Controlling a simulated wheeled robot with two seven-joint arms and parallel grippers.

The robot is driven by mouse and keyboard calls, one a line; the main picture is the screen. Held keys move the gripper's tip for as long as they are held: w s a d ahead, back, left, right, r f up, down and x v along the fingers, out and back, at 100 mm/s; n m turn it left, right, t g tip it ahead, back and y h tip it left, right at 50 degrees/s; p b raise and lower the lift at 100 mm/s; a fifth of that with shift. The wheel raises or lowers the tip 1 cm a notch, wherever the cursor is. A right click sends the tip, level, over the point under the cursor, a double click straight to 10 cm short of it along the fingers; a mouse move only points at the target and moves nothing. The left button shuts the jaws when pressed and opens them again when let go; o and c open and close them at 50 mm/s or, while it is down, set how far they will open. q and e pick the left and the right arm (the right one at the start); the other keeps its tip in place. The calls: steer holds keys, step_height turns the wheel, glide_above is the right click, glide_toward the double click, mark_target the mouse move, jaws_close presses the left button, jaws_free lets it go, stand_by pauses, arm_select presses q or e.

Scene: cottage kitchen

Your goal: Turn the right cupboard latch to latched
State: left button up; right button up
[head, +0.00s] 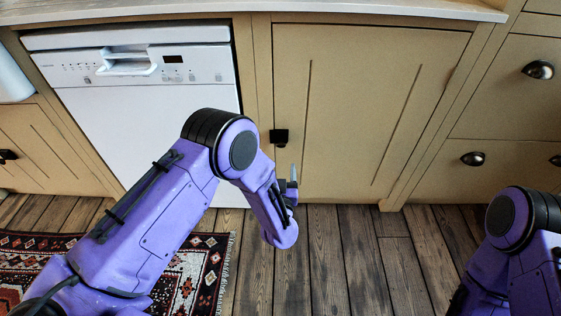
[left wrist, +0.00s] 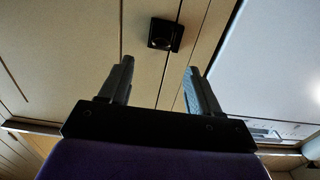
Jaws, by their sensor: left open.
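The right cupboard latch (head: 279,136) is a small black fitting at the left edge of the beige cupboard door (head: 345,115), beside the dishwasher. In the left wrist view the latch (left wrist: 165,34) shows as a dark square block ahead of the fingertips. I cannot tell which way it is turned. My left gripper (head: 292,179) is low in front of the door, just below the latch in the head view and mostly hidden by its own wrist. In the left wrist view my left gripper (left wrist: 158,66) is open, with nothing between its fingers and apart from the latch.
A white dishwasher (head: 100,95) stands left of the cupboard. Drawers with dark cup handles (head: 473,158) are at right, and another black fitting (head: 7,156) is at far left. A patterned rug (head: 205,270) lies on the plank floor (head: 350,260). My right arm shows at lower right.

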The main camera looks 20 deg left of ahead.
mark_target(281, 147)
arm_select(q)
steer(key=b+x, duration=0.2)
steer(key=x, duration=0.8)
steer(key=shift+a, duration=0.1)
steer(key=c, duration=1)
